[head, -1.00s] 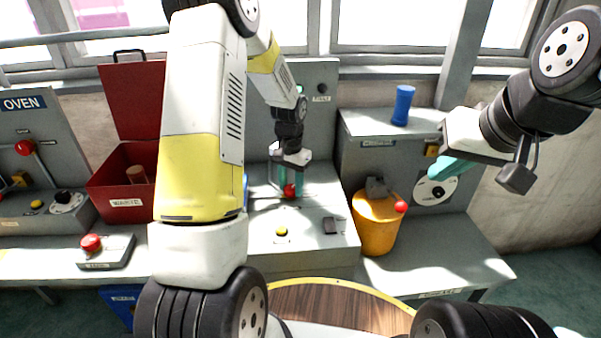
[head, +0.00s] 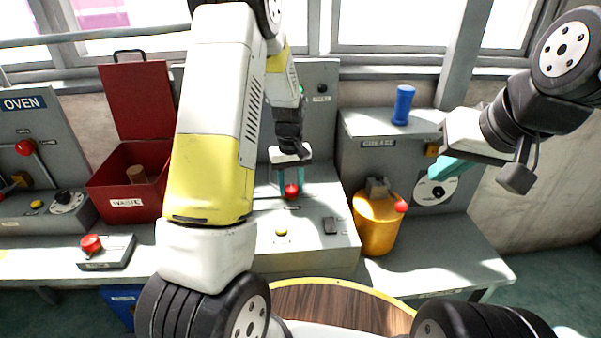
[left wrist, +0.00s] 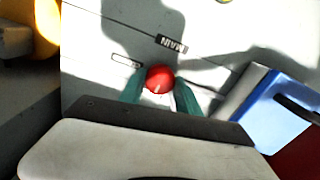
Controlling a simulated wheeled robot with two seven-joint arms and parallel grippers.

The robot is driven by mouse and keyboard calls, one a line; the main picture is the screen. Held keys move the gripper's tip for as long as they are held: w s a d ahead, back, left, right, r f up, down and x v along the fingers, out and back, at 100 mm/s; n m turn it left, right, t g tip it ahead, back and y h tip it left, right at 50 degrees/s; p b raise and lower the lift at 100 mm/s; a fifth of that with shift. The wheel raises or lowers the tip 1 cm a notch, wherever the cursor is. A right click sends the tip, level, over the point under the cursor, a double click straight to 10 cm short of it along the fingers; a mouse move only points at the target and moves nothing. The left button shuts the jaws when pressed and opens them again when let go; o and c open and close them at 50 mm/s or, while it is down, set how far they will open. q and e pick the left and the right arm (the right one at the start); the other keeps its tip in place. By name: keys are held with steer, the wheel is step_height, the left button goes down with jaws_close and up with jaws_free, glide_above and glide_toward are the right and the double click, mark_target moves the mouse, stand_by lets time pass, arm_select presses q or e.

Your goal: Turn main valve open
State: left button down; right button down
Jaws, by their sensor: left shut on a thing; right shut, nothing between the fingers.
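The main valve's red knob (head: 292,191) stands on the grey panel in the middle of the head view. My left gripper (head: 288,182) is over it from above, with its teal fingers closed on the knob. In the left wrist view the red knob (left wrist: 160,79) sits between the two fingertips (left wrist: 160,92). A dark label, upside down in that view and seeming to read MAIN (left wrist: 172,43), lies beside it. Most of the valve's lever is hidden. My right gripper (head: 447,167) is shut and empty, in the air at the right.
A yellow button (head: 281,231) and a dark switch (head: 330,226) are on the same panel. A yellow can (head: 372,225) with a red tip stands to the right. A blue cylinder (head: 403,105) stands on the grease cabinet. A red waste box (head: 110,196) is at the left.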

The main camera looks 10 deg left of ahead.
mark_target(291, 187)
arm_select(q)
steer(key=shift+n, duration=0.4)
steer(key=c, duration=0.9)
jaws_free()
steer(key=shift+o, duration=0.2)
steer(key=shift+r, duration=3.9)
steer(key=shift+r, duration=0.1)
steer(key=s+d+r+m+t+h, duration=0.1)
steer(key=s+r+m+t, duration=0.2)
steer(key=s+r, duration=0.6)
steer(key=s+d+r+m+t+h, duration=0.1)
steer(key=s+r+m+t, duration=0.2)
steer(key=s+r, duration=0.6)
steer(key=s, duration=0.5)
steer(key=shift+s+r, duration=0.3)
steer(key=shift+s, duration=0.05)
